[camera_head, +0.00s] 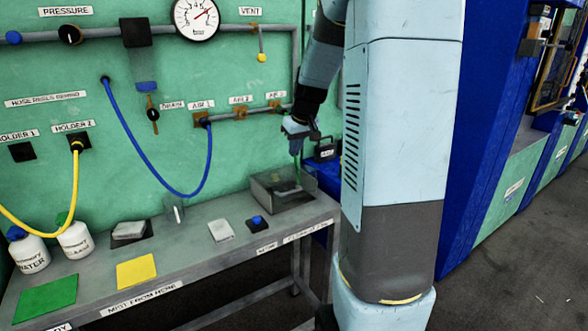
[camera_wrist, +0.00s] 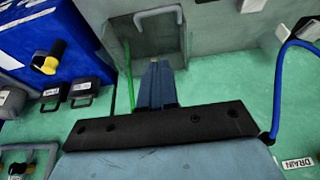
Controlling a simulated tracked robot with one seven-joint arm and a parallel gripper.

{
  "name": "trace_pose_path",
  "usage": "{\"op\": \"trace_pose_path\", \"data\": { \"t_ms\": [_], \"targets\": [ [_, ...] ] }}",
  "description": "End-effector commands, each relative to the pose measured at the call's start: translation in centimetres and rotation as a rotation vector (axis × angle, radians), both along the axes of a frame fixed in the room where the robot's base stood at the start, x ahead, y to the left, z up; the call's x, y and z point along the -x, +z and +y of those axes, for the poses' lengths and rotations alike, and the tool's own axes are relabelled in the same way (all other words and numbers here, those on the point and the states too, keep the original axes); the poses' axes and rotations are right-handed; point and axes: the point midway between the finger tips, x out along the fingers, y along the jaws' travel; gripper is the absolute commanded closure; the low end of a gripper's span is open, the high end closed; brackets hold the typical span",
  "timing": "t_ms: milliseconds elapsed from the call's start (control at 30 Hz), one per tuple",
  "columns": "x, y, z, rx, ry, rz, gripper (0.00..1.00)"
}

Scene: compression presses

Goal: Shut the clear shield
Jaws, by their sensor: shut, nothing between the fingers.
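A grey box with see-through walls (camera_head: 268,194) stands at the right end of the bench. In the wrist view a see-through panel (camera_wrist: 146,38) with a pale bar handle (camera_wrist: 158,11) shows at the top; it looks like the clear shield. I cannot tell for sure how far open it is. My gripper (camera_head: 296,152) is above the back of the box, pointing down. In the wrist view my gripper (camera_wrist: 157,66) has its blue fingers together with nothing between them, in front of the panel's near edge. I cannot tell whether they touch it.
A blue button (camera_head: 257,222) and a pale block (camera_head: 221,231) stand left of the box. A blue hose (camera_head: 150,160) hangs from the green wall. Black padlock-like blocks (camera_wrist: 84,92) sit near a blue case (camera_wrist: 45,45).

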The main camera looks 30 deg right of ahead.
Motion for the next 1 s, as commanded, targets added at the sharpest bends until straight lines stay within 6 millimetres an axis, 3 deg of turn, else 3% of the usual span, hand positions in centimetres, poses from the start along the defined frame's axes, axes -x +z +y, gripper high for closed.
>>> {"op": "trace_pose_path", "data": {
  "t_ms": [567,800,1000],
  "targets": [
    [-3.2,-9.0,0.3,-0.002,0.001,0.004,1.0],
    [-2.1,-11.6,0.1,-0.001,-0.001,0.001,1.0],
    [-1.7,-12.5,0.1,-0.001,0.0,0.0,1.0]
  ]
}}
